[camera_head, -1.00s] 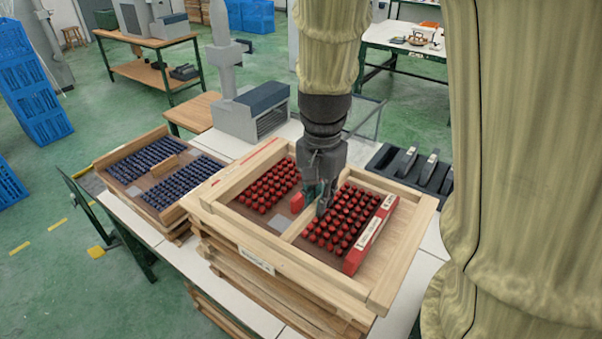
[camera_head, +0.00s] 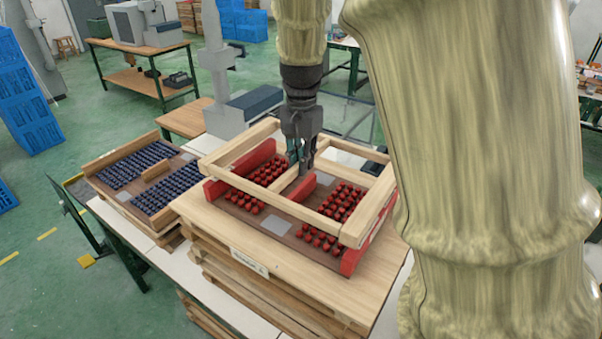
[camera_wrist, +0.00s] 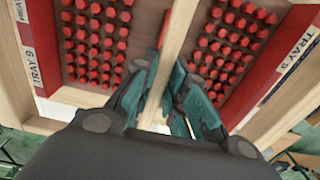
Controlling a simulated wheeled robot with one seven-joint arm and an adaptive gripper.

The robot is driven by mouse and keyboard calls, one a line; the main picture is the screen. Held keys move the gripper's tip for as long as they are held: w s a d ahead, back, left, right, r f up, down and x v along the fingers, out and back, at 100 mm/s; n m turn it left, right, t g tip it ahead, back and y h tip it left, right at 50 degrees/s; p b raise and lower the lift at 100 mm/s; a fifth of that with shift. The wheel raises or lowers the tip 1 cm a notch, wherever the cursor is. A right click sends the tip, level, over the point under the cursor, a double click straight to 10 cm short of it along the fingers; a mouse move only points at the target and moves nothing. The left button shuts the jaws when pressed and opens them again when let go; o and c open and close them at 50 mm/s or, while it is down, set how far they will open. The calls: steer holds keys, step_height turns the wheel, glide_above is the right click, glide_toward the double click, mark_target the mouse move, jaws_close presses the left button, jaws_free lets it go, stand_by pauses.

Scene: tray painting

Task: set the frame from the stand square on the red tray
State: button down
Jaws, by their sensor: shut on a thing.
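The light wooden frame (camera_head: 372,205) with a middle bar hangs over or rests on the red tray (camera_head: 352,259); I cannot tell whether they touch. My gripper (camera_head: 303,166) is shut on the frame's middle bar, which also shows between the fingers in the wrist view (camera_wrist: 179,38). The frame sits shifted toward the back, leaving the tray's near strip uncovered. The tray has red side rails, several rows of red pegs and a red centre handle (camera_head: 301,188). Its rails show beside the frame bars in the wrist view. I cannot pick out the stand.
The red tray lies on a stack of wooden boards (camera_head: 262,280) on a white table. A tray of dark blue pegs (camera_head: 118,192) stands to its left. A grey machine (camera_head: 238,112) stands behind. A dark object (camera_head: 374,163) lies behind the frame's right side.

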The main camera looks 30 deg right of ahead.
steer(key=shift+f+b, duration=1.65)
steer(key=c, duration=1.4)
jaws_free()
steer(key=shift+f, duration=0.1)
steer(key=shift+c, duration=0.2)
step_height(320, 180, up, 12)
steer(key=b, duration=0.3)
steer(key=shift+b, duration=0.35)
